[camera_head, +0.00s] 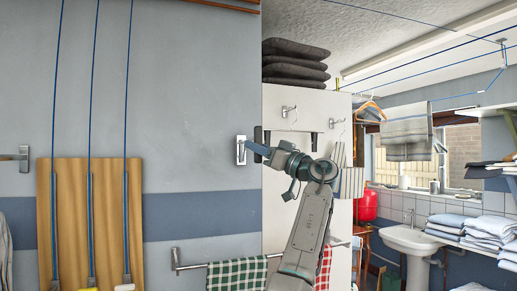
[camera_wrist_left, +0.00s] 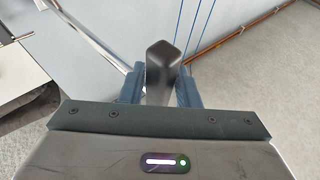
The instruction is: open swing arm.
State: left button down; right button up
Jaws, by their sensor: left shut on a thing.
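My left gripper (camera_head: 256,149) is raised against the grey wall, beside a small metal wall bracket (camera_head: 241,158). In the left wrist view its two blue fingers are shut on a dark, rounded bar (camera_wrist_left: 160,62), which appears to be part of the swing arm. In the head view a dark upright piece (camera_head: 258,133) shows at the fingertips, close to the bracket. The fingers hide part of it, and its length and how far it is swung cannot be told. My right gripper is not in view.
A rail with checked towels (camera_head: 238,273) runs below my arm. A wooden board (camera_head: 70,220) with blue rods stands at the left. A white cabinet (camera_head: 290,210) with dark folded cloths on top is behind my arm. A sink (camera_head: 408,240) and towel stacks are at the right.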

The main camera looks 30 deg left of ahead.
pick_arm(q)
jog(key=shift+r, duration=0.2)
jog(key=c, duration=1.3)
grip_release()
jog(key=shift+o, duration=0.3)
jog(key=shift+d+r, duration=0.1)
jog(key=shift+r, duration=0.05)
jog(key=shift+s, duration=0.1)
